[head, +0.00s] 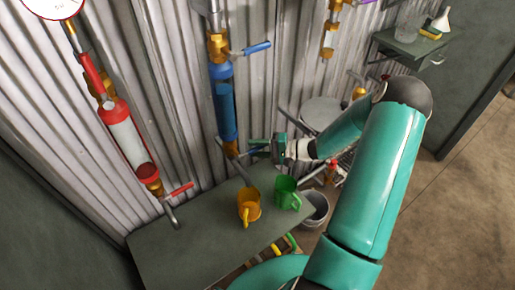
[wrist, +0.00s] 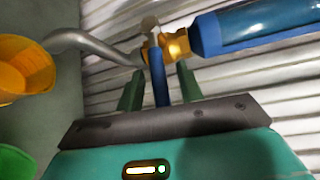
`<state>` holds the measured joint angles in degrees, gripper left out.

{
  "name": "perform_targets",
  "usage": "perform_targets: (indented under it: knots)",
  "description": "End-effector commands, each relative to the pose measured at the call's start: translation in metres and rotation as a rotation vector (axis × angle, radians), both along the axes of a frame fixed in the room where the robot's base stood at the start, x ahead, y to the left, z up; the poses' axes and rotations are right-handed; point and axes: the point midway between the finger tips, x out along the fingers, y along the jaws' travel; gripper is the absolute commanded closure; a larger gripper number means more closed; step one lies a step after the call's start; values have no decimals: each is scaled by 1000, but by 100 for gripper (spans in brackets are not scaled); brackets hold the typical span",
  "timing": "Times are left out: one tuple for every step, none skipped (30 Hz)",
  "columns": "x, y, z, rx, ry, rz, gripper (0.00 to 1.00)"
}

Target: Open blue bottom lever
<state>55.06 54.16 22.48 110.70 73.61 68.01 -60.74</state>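The blue bottom lever (wrist: 157,78) sticks out from the brass valve (wrist: 175,45) at the lower end of the blue cylinder (head: 224,105). In the wrist view the lever lies between the two green fingers of my gripper (wrist: 160,70), with a gap showing on both sides. My gripper is open around the lever, and I see no clear contact. In the head view my gripper (head: 260,147) is beside the lower end of the blue cylinder, and its fingers largely hide the bottom lever there. The cylinder's blue top lever (head: 257,48) points to the right.
A grey bench (head: 185,245) stands below, holding a yellow mug (head: 249,207) and a green mug (head: 287,194). A grey curved pipe (wrist: 95,45) runs from the valve. A red cylinder (head: 128,140) with a red lever (head: 182,189) is at left. A bucket (head: 315,209) stands beside the bench.

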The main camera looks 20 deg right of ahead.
Motion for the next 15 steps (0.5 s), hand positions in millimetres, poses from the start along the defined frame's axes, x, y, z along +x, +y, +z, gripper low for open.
perform_targets:
  knots:
    - [0, 0, 0, 0, 0, 0, 63]
    - [0, 0, 0, 0, 0, 0, 63]
    - [0, 0, 0, 0, 0, 0, 63]
    - [0, 0, 0, 0, 0, 0, 67]
    - [0, 0, 0, 0, 0, 0, 73]
    - [0, 0, 0, 0, 0, 0, 81]
    - [0, -1, 0, 0, 0, 0, 87]
    - [0, -1, 0, 0, 0, 0, 93]
    - [0, -1, 0, 0, 0, 0, 100]
    - [0, -1, 0, 0, 0, 0, 100]
    - [0, -1, 0, 0, 0, 0, 100]
    - [0, -1, 0, -1, -1, 0, 100]
    - [0, -1, 0, -1, -1, 0, 100]
    - [0, -1, 0, -1, -1, 0, 100]
    - [0, -1, 0, -1, -1, 0, 100]
